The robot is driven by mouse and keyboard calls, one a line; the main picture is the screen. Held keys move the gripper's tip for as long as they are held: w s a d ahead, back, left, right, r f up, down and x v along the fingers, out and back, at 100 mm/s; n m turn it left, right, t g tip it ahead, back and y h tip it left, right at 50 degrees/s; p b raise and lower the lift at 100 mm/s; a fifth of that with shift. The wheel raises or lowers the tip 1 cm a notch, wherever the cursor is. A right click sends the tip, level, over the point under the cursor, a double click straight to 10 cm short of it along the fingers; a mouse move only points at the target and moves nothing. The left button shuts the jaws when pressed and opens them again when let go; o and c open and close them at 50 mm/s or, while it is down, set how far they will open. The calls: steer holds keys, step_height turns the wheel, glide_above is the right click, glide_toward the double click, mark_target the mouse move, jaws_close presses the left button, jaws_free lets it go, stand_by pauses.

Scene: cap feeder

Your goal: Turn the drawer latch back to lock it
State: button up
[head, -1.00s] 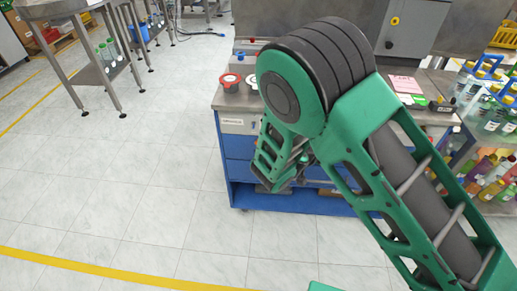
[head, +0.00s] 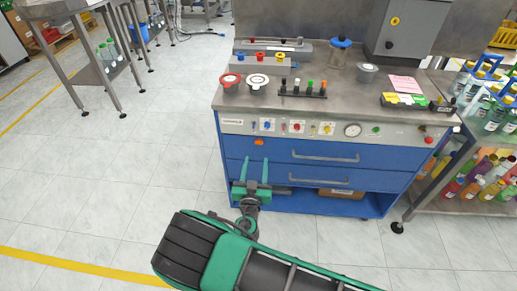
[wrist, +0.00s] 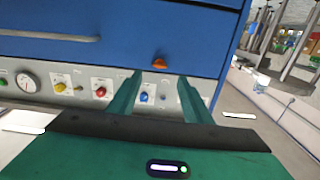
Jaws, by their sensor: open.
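The orange drawer latch (head: 259,142) is a small knob at the upper left of the blue drawer front, below the control panel. The upper drawer (head: 300,145) looks flush with the cabinet. In the wrist view the latch (wrist: 160,63) sits just beyond and between my fingertips, and its exact turn angle is hard to tell. My gripper (head: 255,160) is open and empty, with two green fingers pointing at the cabinet front, a little below the latch in the head view. In the wrist view my gripper (wrist: 160,79) has the latch centred in its gap, apparently without contact.
The control panel (head: 330,128) has coloured knobs and a gauge (head: 353,130). Drawer handles (head: 325,157) stick out to the right of the latch. Red and white caps (head: 258,81) stand on the worktop. The floor left of the cabinet is clear.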

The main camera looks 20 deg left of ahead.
mark_target(262, 140)
steer(key=x, duration=0.8)
steer(key=shift+w, duration=0.15)
steer(key=shift+c, duration=0.3)
steer(key=c, duration=1)
